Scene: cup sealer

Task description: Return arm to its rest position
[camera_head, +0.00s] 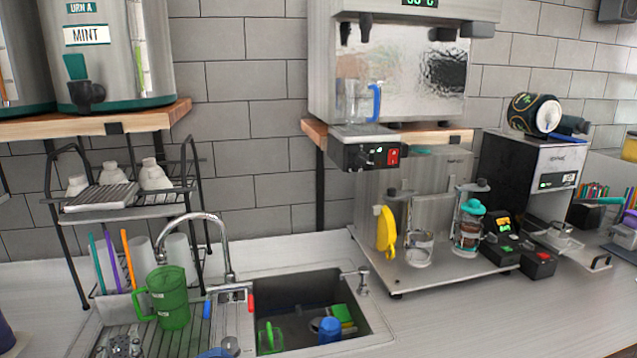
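I cannot make out either of my arms or grippers in the head view. The cup sealer is not clearly identifiable among the machines on the counter. A black and silver machine (533,165) stands at the right with a dark can (535,114) lying on top. A dispenser (405,70) with a metal front stands on the wall shelf, and a clear cup with a blue handle (362,103) is on its ledge.
A sink (300,300) holds a green cup and a blue item. A green mug (172,298) stands on the drainboard beside the faucet (222,245). A metal platform (440,272) carries jars and a yellow-handled item. The front right counter (470,325) is clear.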

